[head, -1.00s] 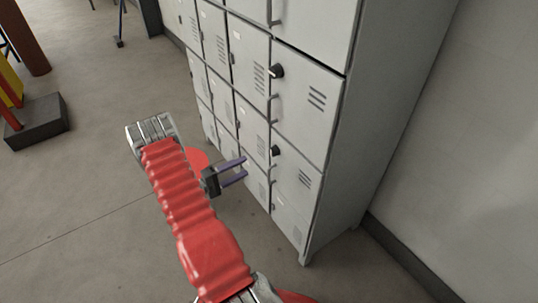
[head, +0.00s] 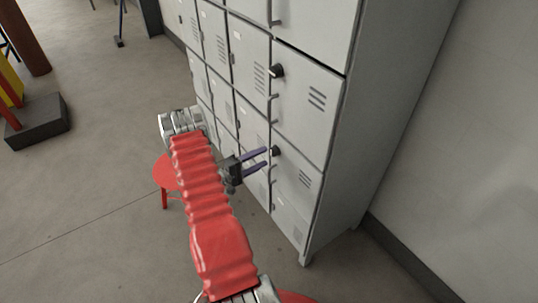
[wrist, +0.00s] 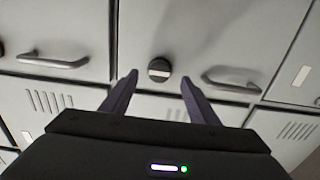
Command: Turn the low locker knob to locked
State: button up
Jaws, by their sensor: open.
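The low locker knob (head: 275,150) is a small round black knob on the lower locker door, beside a bar handle. In the wrist view the knob (wrist: 159,69) is dark with a light bar lying roughly level across it. My gripper (head: 266,157) is open and empty, its two purple fingers pointing right toward the knob. In the wrist view the fingertips of my gripper (wrist: 158,80) stand to the left and right, just below the knob. The knob shows between and beyond the tips. I cannot tell the exact gap, but no contact shows.
The grey lockers (head: 310,95) fill the middle, with another black knob (head: 277,71) higher up. A bar handle (wrist: 230,82) lies right of the low knob. A red stool (head: 165,174) stands behind my arm. Open floor lies to the left.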

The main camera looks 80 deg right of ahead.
aim_at(271, 153)
jog(key=shift+x, duration=2.25)
jog(key=shift+c, duration=0.6)
jog(key=c, duration=0.9)
